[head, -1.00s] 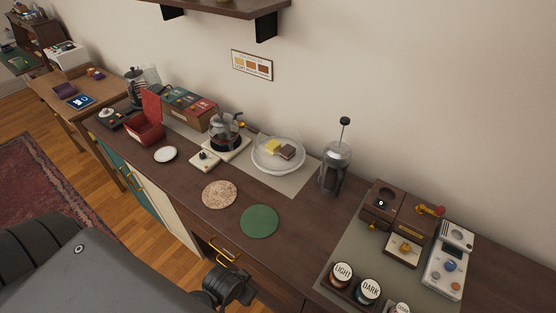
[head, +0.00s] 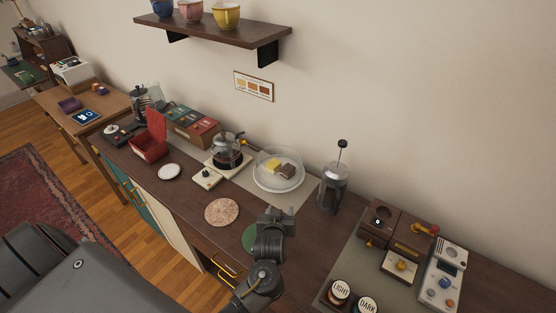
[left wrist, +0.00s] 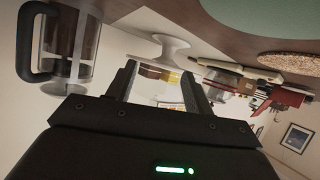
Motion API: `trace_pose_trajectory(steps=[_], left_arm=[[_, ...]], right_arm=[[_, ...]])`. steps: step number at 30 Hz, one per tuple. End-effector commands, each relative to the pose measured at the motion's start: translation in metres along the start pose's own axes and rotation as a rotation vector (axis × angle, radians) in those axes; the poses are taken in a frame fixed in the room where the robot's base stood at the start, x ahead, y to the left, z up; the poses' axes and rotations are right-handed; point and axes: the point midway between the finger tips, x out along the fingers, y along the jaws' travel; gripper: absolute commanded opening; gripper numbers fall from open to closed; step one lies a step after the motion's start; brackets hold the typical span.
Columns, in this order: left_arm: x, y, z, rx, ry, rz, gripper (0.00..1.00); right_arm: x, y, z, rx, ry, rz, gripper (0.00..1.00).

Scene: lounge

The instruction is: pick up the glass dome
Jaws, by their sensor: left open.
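The clear glass dome (head: 279,160) stands over a white plate (head: 262,184) that holds a yellow and a brown piece of cake, at the back middle of the sideboard. In the left wrist view, which is turned over, the dome (left wrist: 166,98) shows between and beyond the fingers, partly hidden by them. My left gripper (head: 277,212) is in front of the dome, apart from it, over the green mat. In the left wrist view the gripper (left wrist: 160,78) is open with nothing between its fingertips. My right gripper is in neither view.
A French press (head: 334,188) stands right of the dome and shows close in the wrist view (left wrist: 68,45). A coffee pot (head: 227,150) on a pale base is left of it. A cork mat (head: 222,212) and partly hidden green mat (head: 249,238) lie in front. A shelf (head: 215,32) with cups hangs above.

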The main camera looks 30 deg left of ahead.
Motion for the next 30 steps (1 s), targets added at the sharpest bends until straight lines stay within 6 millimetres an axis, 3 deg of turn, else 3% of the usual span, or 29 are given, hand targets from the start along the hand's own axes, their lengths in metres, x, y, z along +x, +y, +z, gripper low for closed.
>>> trace_pose_trajectory(steps=[1,3,6,9,16,24,30], left_arm=[[0.012,0.009,-0.027,-0.017,0.093,-0.053,0.52],[0.02,0.012,-0.056,-0.024,0.212,-0.133,0.52],[0.022,0.015,-0.087,-0.016,0.336,-0.221,0.52],[0.021,0.017,-0.105,-0.005,0.411,-0.273,0.52],[0.022,0.017,-0.114,0.002,0.449,-0.301,0.52],[0.057,0.004,-0.128,0.003,0.449,-0.301,0.52],[0.068,0.001,-0.136,0.002,0.446,-0.299,0.52]], right_arm=[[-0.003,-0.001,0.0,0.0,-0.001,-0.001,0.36],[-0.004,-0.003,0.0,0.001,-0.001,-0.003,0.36],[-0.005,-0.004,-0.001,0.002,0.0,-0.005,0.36],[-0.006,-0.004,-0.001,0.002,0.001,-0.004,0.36],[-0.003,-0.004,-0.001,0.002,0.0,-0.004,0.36],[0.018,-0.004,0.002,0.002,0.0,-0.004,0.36],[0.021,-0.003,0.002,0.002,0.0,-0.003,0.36]])
